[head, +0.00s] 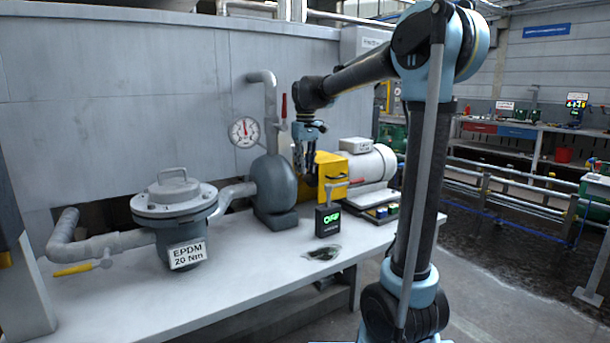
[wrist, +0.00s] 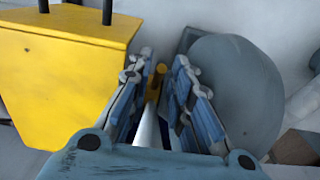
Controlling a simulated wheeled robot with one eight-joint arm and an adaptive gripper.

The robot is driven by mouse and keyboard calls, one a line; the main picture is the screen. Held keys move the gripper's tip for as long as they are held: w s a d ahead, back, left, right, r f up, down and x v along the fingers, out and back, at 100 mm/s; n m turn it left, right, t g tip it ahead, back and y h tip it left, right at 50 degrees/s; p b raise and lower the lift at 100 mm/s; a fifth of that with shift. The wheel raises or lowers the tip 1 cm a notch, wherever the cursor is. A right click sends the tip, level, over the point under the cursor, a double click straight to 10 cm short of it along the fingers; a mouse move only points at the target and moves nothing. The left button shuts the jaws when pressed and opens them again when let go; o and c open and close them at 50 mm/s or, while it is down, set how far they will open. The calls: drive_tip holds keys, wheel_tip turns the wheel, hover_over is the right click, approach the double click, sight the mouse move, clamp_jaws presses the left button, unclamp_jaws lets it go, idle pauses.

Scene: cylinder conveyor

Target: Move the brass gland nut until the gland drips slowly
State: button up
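The brass gland nut (wrist: 156,83) appears as a small brass-coloured piece between my fingers in the wrist view, above a pale shaft (wrist: 147,126). It is hidden in the head view. My gripper (head: 307,170) points down between the grey pump body (head: 274,185) and the yellow guard (head: 331,168). In the wrist view my gripper (wrist: 158,72) has its two fingers apart, one on each side of the brass piece. The left finger is very close to it; I cannot tell whether it touches. No drip is visible.
A motor (head: 373,164) stands right of the guard. A lidded vessel (head: 174,205) labelled "EPDM 20 Nm" stands left.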

drive_tip(key=shift+f, duration=1.4)
